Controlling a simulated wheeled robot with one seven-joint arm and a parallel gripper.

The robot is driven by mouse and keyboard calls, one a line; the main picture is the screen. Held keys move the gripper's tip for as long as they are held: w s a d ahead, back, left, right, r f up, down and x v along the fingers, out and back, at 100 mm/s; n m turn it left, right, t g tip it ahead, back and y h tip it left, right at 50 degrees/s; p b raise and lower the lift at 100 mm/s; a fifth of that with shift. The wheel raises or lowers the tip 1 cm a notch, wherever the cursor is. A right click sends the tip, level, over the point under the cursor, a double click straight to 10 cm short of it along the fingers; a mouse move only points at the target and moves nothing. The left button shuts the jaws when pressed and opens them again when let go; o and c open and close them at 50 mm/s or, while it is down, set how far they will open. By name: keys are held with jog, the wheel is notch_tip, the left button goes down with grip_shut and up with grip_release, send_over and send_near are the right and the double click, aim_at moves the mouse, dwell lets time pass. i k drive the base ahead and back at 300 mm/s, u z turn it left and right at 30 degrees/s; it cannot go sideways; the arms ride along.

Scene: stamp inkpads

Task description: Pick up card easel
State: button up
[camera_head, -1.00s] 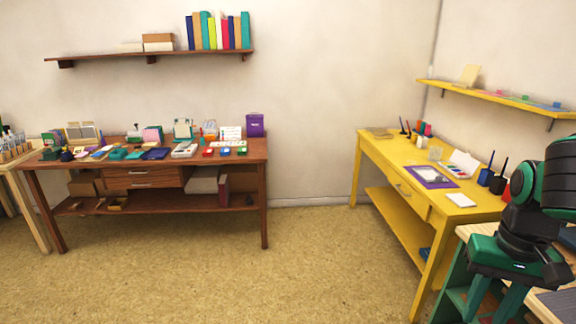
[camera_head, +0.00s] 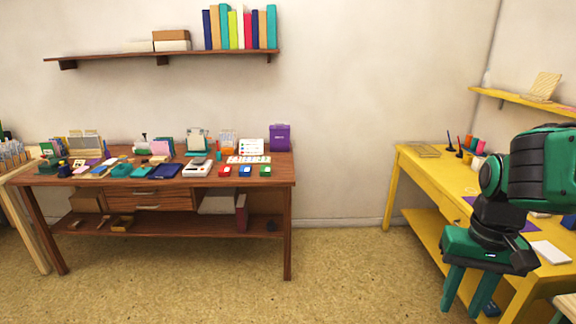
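On the brown table at the left, a teal stand (camera_head: 197,141) holds a pale card upright near the back edge; it looks like a card easel. A white card with coloured dots (camera_head: 251,146) also stands upright to its right, and I cannot tell what props it. On the yellow shelf at the right, a tan board (camera_head: 543,86) leans back. My gripper (camera_head: 467,293) hangs at the lower right with its two teal fingers pointing down and apart. Nothing shows between them. It is far from the brown table, in front of the yellow desk.
The brown table (camera_head: 150,200) is crowded with inkpads and boxes; a purple box (camera_head: 280,137) stands at its right end. The yellow desk (camera_head: 414,172) is at the right, partly hidden by my arm. Open floor (camera_head: 340,275) lies between them. A wall shelf (camera_head: 110,58) holds books.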

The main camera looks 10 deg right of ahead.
aim_at(545, 83)
jog(key=i, duration=1.15)
jog(key=z, duration=0.35)
jog(key=i, duration=1.15)
jog(key=z, duration=0.85)
jog(key=i, duration=1.45)
jog(key=z, duration=0.55)
